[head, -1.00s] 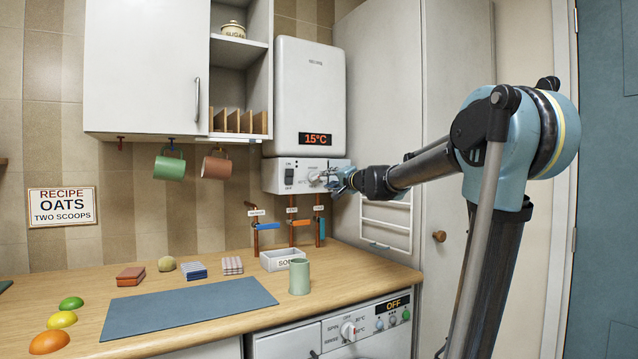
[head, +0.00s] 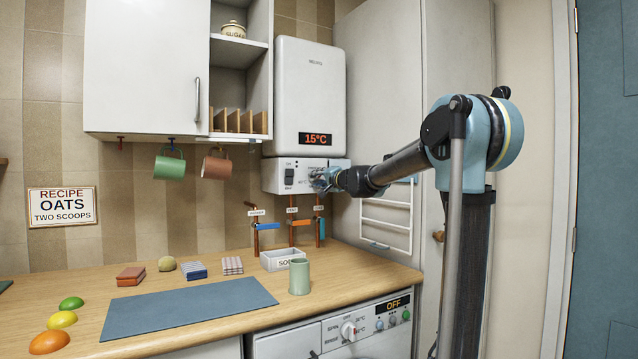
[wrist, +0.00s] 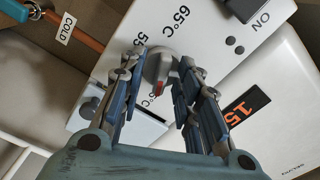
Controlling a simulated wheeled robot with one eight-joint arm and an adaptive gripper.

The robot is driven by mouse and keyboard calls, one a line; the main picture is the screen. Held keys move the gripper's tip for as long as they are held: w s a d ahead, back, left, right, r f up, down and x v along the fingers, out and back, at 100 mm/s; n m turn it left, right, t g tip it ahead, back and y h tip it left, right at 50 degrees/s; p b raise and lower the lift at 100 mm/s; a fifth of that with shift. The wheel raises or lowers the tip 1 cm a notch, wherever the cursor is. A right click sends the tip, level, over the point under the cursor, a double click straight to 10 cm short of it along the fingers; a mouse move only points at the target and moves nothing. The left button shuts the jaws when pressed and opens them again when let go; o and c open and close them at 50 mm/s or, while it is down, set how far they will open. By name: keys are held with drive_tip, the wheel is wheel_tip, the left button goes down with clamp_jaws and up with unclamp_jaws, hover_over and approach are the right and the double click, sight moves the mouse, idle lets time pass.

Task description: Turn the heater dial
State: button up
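The heater (head: 310,92) is a white wall unit with an orange display reading about 15°C and a control panel (head: 282,176) below it. The grey heater dial (wrist: 158,68), with a red mark, shows in the wrist view near printed 55 and 65°C marks. My gripper (wrist: 162,60) is open, with one finger on each side of the dial and a small gap visible at the sides. I cannot tell whether a fingertip touches it. In the head view my gripper (head: 322,180) is at the panel's right part and hides the dial.
An ON switch (head: 289,176) sits left on the panel. Pipes with blue and orange valve handles (head: 300,223) hang below it. A white towel rail (head: 386,225) is beneath my arm. Mugs (head: 169,166) hang to the left. A green cup (head: 299,276) stands on the counter.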

clamp_jaws()
drive_tip(key=shift+n, duration=0.3)
drive_tip(key=shift+n, duration=0.3)
drive_tip(key=shift+s, duration=0.1)
unclamp_jaws()
